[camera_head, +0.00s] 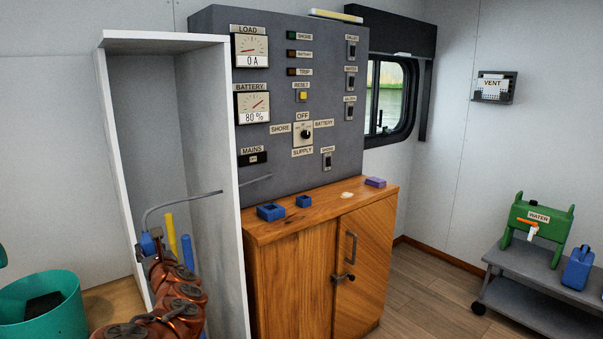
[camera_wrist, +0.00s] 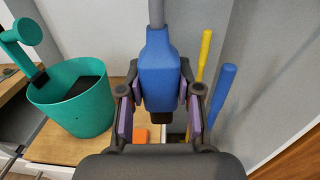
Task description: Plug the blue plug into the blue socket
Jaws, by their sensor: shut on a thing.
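The blue plug (camera_head: 148,243) is in my gripper (camera_head: 155,248), low at the front of a tall white open cabinet. In the wrist view the blue plug (camera_wrist: 160,70) is between the purple pads of my gripper (camera_wrist: 160,108), with a dark tip towards the camera. A grey cable (camera_head: 180,197) rises from the plug and bends right towards the cabinet's side wall. Two blue box-shaped things, a larger one (camera_head: 270,212) and a smaller one (camera_head: 304,201), sit on the wooden counter right of that wall. I cannot tell which is the socket.
The white cabinet's side wall (camera_head: 208,180) stands between my gripper and the wooden counter (camera_head: 325,207). Yellow (camera_head: 171,235) and blue (camera_head: 187,252) rods stand inside it. A teal bin (camera_head: 45,315) is at the left. A purple block (camera_head: 375,182) lies on the counter's right end.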

